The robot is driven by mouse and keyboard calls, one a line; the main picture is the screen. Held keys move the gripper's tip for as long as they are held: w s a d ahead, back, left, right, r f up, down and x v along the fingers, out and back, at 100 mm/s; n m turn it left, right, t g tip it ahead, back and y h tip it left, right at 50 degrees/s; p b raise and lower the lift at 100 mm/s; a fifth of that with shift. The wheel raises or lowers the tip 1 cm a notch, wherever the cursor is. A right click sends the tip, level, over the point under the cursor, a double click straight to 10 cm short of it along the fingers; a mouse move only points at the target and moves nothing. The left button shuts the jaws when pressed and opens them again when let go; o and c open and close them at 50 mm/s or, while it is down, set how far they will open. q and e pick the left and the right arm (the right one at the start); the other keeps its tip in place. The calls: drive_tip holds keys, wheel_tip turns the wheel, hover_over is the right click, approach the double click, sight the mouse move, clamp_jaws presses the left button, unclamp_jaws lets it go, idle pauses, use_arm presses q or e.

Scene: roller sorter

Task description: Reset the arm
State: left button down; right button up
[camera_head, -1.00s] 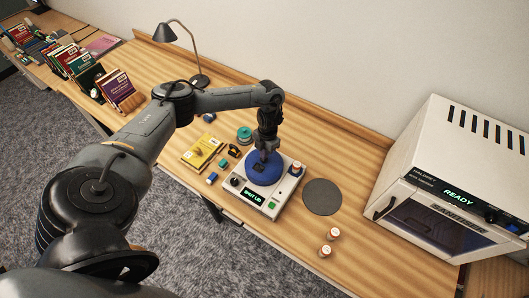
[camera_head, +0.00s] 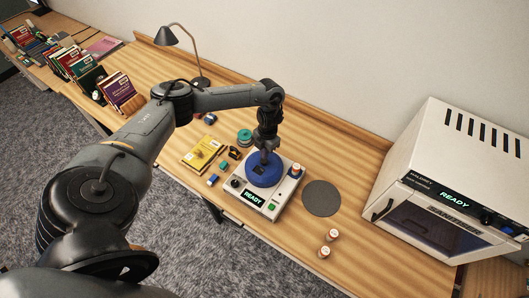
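My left arm reaches in from the left across the desk in the head view. Its gripper (camera_head: 264,158) points down over the blue round top (camera_head: 264,176) of a white device (camera_head: 246,194). The fingertips are at or just above the blue top; I cannot tell whether they touch it. The finger gap is too small and dark to read. My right gripper is not in view.
A dark grey round mat (camera_head: 321,198) lies right of the device. A sanitizer box (camera_head: 450,185) stands far right. A yellow book (camera_head: 202,154), small blocks, a lamp (camera_head: 184,40) and book racks are left and behind.

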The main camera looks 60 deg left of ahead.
use_arm(q)
wheel_tip(320, 180, up, 5)
drive_tip(key=p, duration=0.3)
drive_tip(key=shift+f, duration=0.15)
idle(0.5)
